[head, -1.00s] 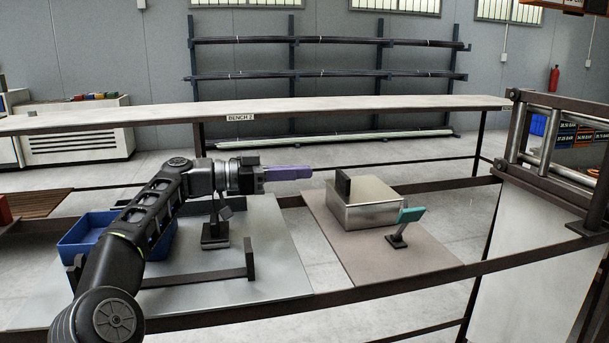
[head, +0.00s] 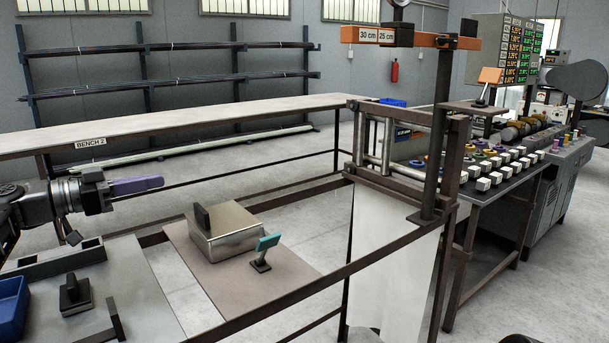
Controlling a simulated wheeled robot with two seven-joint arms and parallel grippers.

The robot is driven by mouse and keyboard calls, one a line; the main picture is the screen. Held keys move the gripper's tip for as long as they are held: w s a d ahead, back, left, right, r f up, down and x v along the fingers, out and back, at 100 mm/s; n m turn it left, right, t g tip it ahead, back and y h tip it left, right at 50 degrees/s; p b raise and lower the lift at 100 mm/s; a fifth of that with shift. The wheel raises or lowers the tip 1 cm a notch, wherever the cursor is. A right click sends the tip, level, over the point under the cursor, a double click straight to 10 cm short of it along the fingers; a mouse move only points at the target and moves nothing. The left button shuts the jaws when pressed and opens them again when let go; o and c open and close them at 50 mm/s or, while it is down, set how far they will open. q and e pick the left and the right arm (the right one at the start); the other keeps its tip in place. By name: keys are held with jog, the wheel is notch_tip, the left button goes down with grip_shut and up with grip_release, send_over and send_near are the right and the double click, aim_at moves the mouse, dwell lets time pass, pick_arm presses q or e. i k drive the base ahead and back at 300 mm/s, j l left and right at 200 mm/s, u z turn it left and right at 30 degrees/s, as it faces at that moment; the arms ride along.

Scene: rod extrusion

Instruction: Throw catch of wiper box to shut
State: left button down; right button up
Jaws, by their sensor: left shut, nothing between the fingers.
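A silvery metal box (head: 226,236) sits on a brown plate (head: 290,290) in the middle of the head view, with a dark upright tab (head: 202,218) on its left side. A teal paddle (head: 268,242) on a small dark stand is just right of the box, tilted and apart from it. No label names the wiper box or its catch, so I cannot tell for certain which parts these are. My left gripper (head: 150,184) has purple fingers, shut and empty, pointing right. It is left of the box and apart from it. My right gripper is not in view.
A dark rail (head: 290,289) crosses in front of the brown plate. A roller frame (head: 375,150) with a post and a sign reading 30 cm and 25 cm stands to the right. A blue bin (head: 12,308) and a small black block (head: 75,292) are at lower left.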

aim_at(265, 242)
jog(key=k+l, duration=0.8)
jog(key=l, duration=0.1)
